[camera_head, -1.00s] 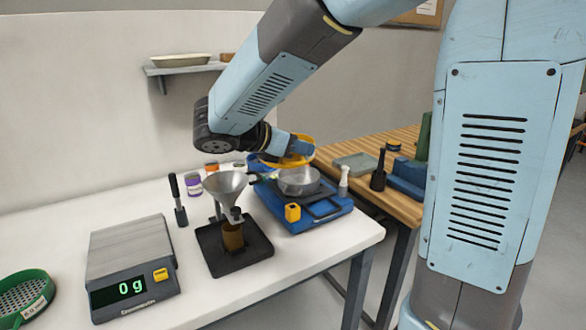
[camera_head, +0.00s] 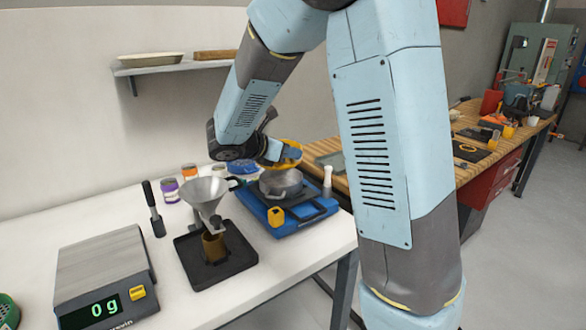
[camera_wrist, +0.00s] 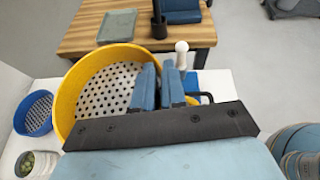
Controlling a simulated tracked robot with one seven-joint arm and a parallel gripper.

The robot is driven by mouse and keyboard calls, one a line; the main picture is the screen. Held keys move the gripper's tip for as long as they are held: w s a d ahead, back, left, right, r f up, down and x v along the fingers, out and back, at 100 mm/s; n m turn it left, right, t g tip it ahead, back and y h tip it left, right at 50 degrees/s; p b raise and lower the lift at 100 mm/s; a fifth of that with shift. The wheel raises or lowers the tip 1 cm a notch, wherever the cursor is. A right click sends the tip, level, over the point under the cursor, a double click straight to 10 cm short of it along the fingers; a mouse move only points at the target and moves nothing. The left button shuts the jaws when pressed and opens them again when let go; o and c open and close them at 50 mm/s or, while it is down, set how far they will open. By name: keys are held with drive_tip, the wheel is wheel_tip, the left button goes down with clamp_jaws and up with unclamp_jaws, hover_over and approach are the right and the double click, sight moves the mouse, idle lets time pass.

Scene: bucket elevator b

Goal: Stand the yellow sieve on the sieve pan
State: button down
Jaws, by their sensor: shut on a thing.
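The yellow sieve (camera_wrist: 68,95) is a round yellow ring with a perforated metal floor. My gripper (camera_wrist: 160,75) is shut on its rim; the two blue-grey fingers lie against the sieve's right side in the wrist view. In the head view my gripper (camera_head: 283,155) holds the yellow sieve (camera_head: 291,163) just above and behind the metal sieve pan (camera_head: 281,183). The pan is a round silver dish on the blue shaker base (camera_head: 300,218). The head view does not show clearly whether the sieve and pan touch. In the wrist view the pan is hidden.
A funnel on a stand (camera_head: 207,192) is left of the shaker. A scale (camera_head: 105,275) reading 0 g sits at front left. A blue sieve (camera_wrist: 34,113) lies left in the wrist view. A white-handled tool (camera_head: 327,182) stands right of the pan. A wooden bench (camera_head: 345,155) is behind.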

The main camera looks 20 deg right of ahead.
drive_tip(key=shift+w+d+f, duration=0.3)
drive_tip(key=shift+w+f, duration=0.2)
drive_tip(key=shift+f, duration=0.2)
drive_tip(key=shift+w+d+f, duration=0.3)
drive_tip(key=shift+w+f, duration=0.15)
drive_tip(key=shift+f, duration=1.85)
drive_tip(key=shift+f, duration=0.25)
